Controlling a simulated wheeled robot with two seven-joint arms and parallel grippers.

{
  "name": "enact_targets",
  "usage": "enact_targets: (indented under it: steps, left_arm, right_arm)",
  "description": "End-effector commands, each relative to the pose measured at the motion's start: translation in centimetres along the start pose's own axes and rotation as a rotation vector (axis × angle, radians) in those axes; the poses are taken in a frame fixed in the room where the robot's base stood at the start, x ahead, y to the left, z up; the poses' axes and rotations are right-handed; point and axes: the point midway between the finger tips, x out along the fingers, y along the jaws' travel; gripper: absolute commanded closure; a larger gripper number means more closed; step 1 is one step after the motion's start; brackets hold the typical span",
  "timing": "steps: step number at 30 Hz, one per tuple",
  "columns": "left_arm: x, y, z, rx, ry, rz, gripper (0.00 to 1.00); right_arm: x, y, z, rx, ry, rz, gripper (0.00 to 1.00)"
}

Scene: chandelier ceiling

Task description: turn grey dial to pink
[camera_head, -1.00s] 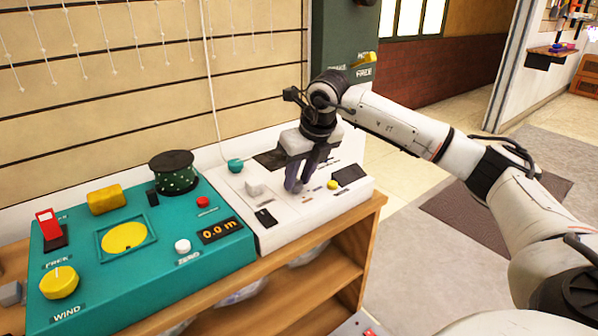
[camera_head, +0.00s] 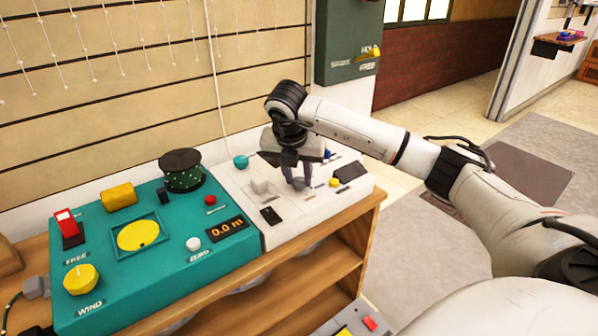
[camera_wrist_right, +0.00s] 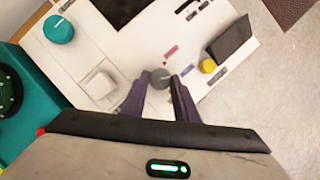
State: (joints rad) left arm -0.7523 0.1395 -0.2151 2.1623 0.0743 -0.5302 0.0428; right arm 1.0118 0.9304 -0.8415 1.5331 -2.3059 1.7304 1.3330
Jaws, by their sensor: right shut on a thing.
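The grey dial (camera_wrist_right: 158,78) is a small round knob with a pale pointer line on the white panel (camera_wrist_right: 120,65). In the right wrist view it sits between the fingertips of my right gripper (camera_wrist_right: 157,84), which is shut on it. A small pink mark (camera_wrist_right: 170,63) lies just beyond the dial. A blue mark (camera_wrist_right: 191,72) lies to its right. In the head view my right gripper (camera_head: 298,184) points down at the panel, and its fingers hide most of the dial. My left gripper is not in view.
A teal knob (camera_wrist_right: 58,29), a white block (camera_wrist_right: 98,83), a yellow button (camera_wrist_right: 208,65) and a dark tilted screen (camera_wrist_right: 230,42) surround the dial. The teal console (camera_head: 180,275) with a yellow WIND knob (camera_head: 81,279) stands left on the wooden shelf (camera_head: 335,235).

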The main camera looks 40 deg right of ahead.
Motion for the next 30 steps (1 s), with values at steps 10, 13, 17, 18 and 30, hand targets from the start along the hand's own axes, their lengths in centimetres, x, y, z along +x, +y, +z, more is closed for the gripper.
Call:
enact_targets:
  steps: [10, 13, 17, 18, 30]
  left_arm:
    - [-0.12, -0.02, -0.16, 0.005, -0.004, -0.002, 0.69]
    - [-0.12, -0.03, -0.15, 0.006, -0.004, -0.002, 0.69]
    - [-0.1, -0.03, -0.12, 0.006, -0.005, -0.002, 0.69]
    - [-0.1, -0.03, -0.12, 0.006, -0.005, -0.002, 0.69]
    - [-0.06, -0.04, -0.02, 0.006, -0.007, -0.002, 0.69]
  right_arm:
    - [-0.04, 0.08, 0.07, 0.067, -0.001, -0.027, 0.95]
    - [-0.03, 0.08, 0.06, 0.07, -0.001, -0.028, 0.95]
    - [-0.02, 0.08, 0.06, 0.07, -0.001, -0.028, 0.95]
    - [-0.02, 0.08, 0.06, 0.07, -0.001, -0.028, 0.95]
    - [-0.01, 0.08, 0.04, 0.068, 0.0, -0.027, 0.54]
